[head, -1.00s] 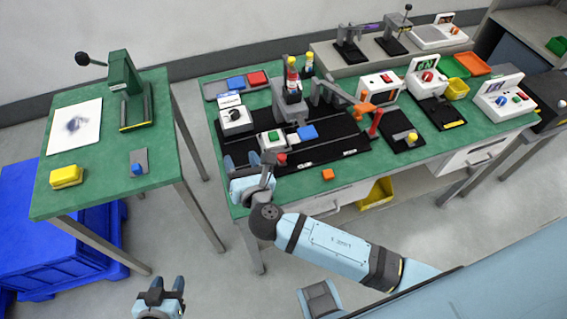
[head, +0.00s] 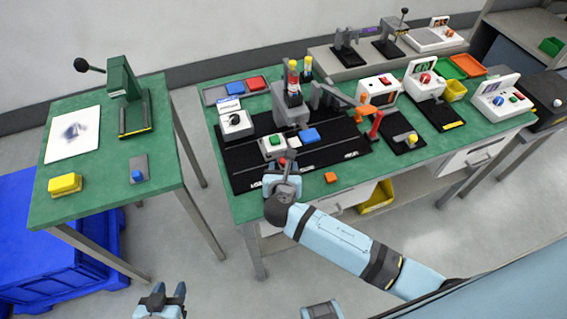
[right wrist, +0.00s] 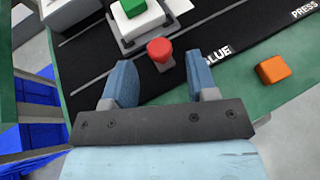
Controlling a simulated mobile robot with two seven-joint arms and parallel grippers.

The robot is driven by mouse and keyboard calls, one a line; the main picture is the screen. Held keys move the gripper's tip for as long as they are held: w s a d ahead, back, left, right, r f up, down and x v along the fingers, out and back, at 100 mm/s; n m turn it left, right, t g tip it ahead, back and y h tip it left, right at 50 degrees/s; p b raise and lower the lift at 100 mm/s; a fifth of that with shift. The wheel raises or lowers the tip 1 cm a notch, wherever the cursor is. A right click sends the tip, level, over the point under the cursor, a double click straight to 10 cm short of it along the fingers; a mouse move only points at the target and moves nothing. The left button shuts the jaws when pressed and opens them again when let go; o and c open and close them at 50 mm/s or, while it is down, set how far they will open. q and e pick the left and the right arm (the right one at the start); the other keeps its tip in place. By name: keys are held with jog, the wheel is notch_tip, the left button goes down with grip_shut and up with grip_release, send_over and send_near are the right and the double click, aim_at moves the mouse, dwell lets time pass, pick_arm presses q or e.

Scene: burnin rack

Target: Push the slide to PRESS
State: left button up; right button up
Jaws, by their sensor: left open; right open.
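The slide is a white carriage (head: 268,153) with a green block on top, on the black track (head: 240,172). It also shows at the top of the right wrist view (right wrist: 150,38). Its red knob (right wrist: 160,50) sticks out on the near side. My right gripper (head: 284,170) is open at the track's front edge. In the right wrist view its fingers (right wrist: 163,75) stand apart, with the red knob between and slightly beyond them; contact cannot be told. The PRESS label (head: 351,154) is at the track's right end, right of the GLUE label (right wrist: 215,53). My left gripper (head: 161,296) is open and empty over the floor.
An orange block (head: 330,178) lies on the green tabletop near the front edge. A blue block (head: 309,135) sits right of the carriage. A grey post station (head: 291,108) stands behind the track, and an orange arm (head: 367,112) with a red handle stands at its right end.

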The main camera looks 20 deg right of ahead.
jog(key=shift+x, duration=1.4)
jog(key=shift+c, duration=0.5)
grip_shut()
jog(key=shift+d+r, duration=0.1)
jog(key=shift+d, duration=0.25)
jog(key=d+p, duration=0.3)
jog(key=d, duration=0.2)
jog(key=d+p, duration=0.2)
jog(key=d, duration=0.3)
jog(key=shift+w+d+r+p, duration=0.2)
jog(key=shift+w+d+p, duration=0.05)
jog(key=shift+p, duration=0.15)
jog(key=d+p, duration=0.1)
jog(key=d, duration=0.3)
jog(key=d+p, duration=0.1)
jog(key=d, duration=0.4)
jog(key=shift+w+d+f, duration=0.1)
jog(key=shift+w+f, duration=0.05)
jog(key=shift+f, duration=0.05)
jog(key=shift+d, duration=0.6)
jog(key=shift+d, duration=0.1)
